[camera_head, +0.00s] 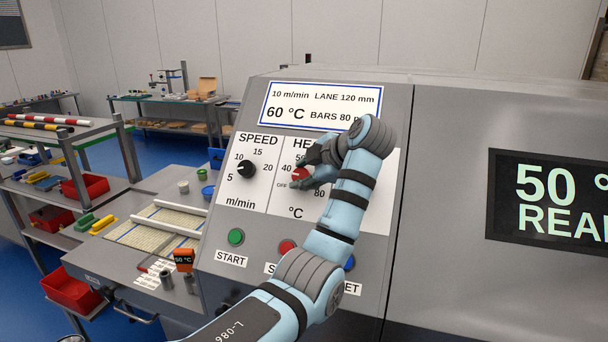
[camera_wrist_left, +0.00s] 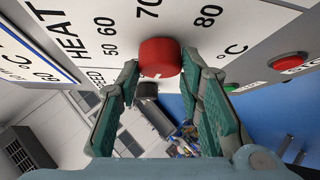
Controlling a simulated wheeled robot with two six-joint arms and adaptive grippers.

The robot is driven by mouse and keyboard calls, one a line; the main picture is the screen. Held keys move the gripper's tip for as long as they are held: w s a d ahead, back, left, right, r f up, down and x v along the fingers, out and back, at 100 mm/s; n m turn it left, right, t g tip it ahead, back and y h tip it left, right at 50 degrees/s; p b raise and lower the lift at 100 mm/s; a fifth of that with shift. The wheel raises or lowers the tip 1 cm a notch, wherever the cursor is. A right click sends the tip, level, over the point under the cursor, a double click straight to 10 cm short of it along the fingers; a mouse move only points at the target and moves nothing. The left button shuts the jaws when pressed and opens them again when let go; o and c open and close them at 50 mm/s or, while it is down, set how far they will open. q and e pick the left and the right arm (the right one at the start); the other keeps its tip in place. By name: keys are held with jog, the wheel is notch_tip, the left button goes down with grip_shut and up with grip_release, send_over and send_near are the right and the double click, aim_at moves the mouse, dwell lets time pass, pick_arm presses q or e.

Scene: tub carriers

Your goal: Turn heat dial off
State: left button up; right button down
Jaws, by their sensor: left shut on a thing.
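The heat dial (camera_head: 299,174) is a red knob on the white HEAT panel of the grey machine. It also shows in the left wrist view (camera_wrist_left: 158,56), with the numbers 50 to 80 around it. My left gripper (camera_head: 305,173) is shut on the heat dial, one finger on each side of it. Its green fingers (camera_wrist_left: 161,72) reach up to the knob in the wrist view. The gripper hides part of the HEAT scale; OFF and 40 show at its left. I cannot tell exactly where the dial points. My right gripper is not in view.
The black speed dial (camera_head: 247,170) is left of the heat dial. Below are a green START button (camera_head: 236,237), a red button (camera_head: 287,247) and a blue button (camera_head: 348,262) partly behind my arm. A screen (camera_head: 550,200) at right reads 50 °.

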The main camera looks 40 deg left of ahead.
pick_arm(q)
jog(key=n+g+h, duration=0.1)
jog(key=n, duration=0.1)
jog(key=n+g+h, duration=0.1)
jog(key=n, duration=0.1)
jog(key=shift+w+a+r+h, duration=0.1)
jog(key=shift+a+r+h, duration=0.05)
jog(key=shift+h, duration=0.25)
dwell(0.4)
jog(key=o, duration=1.2)
jog(key=shift+c, duration=0.2)
jog(key=shift+r, duration=0.1)
jog(key=v, duration=0.7)
